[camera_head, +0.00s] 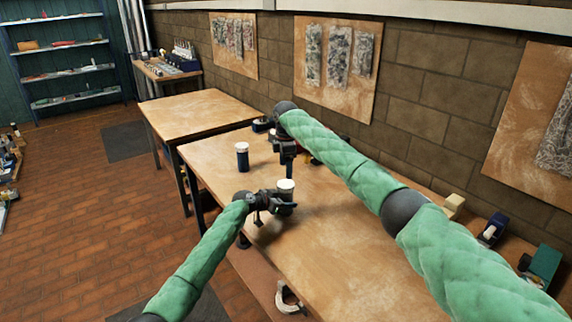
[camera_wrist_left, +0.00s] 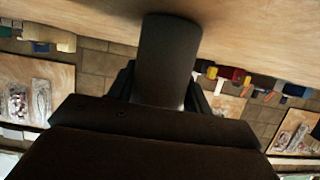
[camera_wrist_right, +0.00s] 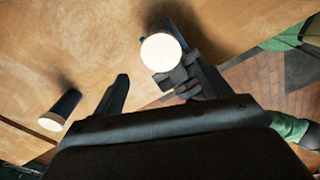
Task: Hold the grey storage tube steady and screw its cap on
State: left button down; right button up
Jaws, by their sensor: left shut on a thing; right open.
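The grey storage tube (camera_wrist_left: 168,60) stands upright between the fingers of my left gripper (camera_head: 276,200), which is shut on it over the table. A white cap (camera_head: 286,185) sits on top of the tube; it also shows in the right wrist view (camera_wrist_right: 160,52). I cannot tell how tightly it is seated. My right gripper (camera_head: 287,152) is open and empty, beyond the tube in the head view. In the right wrist view the cap lies beyond its spread fingers, nearer the right finger. My left gripper hides much of the tube in the head view.
A dark blue tube with a white lid (camera_head: 242,158) stands on the worktable (camera_head: 330,235), left of my right gripper. Small items, including a blue one (camera_head: 492,230) and a green one (camera_head: 543,262), line the wall edge. A clamp-like ring (camera_head: 289,298) is at the front edge. The table's middle is clear.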

aim_at(286, 183)
jog(key=shift+f, duration=3.75)
jog(key=shift+c, duration=0.5)
jog(key=c, duration=0.9)
jog(key=shift+m, duration=1.6)
jog(key=o, duration=1.1)
jog(key=shift+r, duration=2.3)
